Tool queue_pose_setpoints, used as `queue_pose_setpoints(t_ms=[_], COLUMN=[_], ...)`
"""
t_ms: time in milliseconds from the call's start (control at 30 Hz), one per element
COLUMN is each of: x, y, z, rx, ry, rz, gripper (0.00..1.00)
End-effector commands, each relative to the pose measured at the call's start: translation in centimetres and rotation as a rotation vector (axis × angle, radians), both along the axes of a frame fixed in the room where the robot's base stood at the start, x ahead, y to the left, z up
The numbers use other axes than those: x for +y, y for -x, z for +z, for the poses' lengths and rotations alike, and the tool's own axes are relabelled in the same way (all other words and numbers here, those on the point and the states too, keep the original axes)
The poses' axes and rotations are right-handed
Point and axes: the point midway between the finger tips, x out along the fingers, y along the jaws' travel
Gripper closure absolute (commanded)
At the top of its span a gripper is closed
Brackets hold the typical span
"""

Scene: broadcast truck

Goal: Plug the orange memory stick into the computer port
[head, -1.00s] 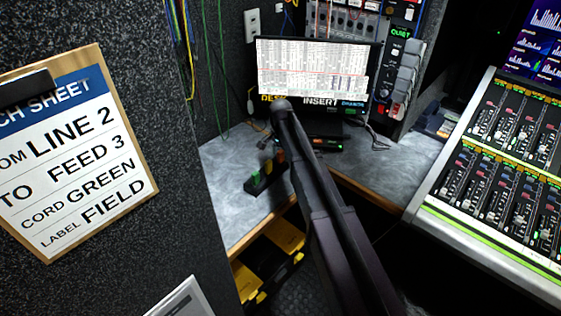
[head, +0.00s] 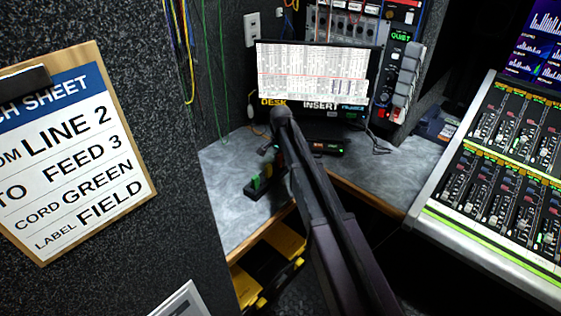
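A dark rack (head: 254,193) on the grey desk holds a green stick (head: 256,182) and a yellow stick (head: 267,171), both upright. Only a small reddish sliver (head: 281,158) shows where the orange memory stick stood; my arm covers the rest. A low dark box with small lit marks (head: 326,148), perhaps the computer, sits below the monitor (head: 312,75). I cannot make out its port. My arm reaches over the desk, its far joint in front of the monitor's lower left. My gripper lies mostly behind the arm, near the rack; its fingers cannot be made out.
A mixing console (head: 500,200) stands on the right. A dark wall with a clipboard (head: 80,160) closes the left. Yellow bins (head: 285,240) sit under the desk edge. Cables lie right of the box. The desk (head: 235,215) is bare left of the rack.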

Motion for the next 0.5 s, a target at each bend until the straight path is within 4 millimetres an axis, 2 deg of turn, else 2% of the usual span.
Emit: queue_pose_setpoints(t_ms=[33,67,500], x=[-0.01,-0.01,-0.03], y=[0.0,-0.01,-0.01], z=[0.0,0.0,0.11], rx=[0.0,0.0,0.0], ry=[0.0,0.0,0.0], rz=[0.0,0.0,0.0], gripper=[0.94,1.0,1.0])
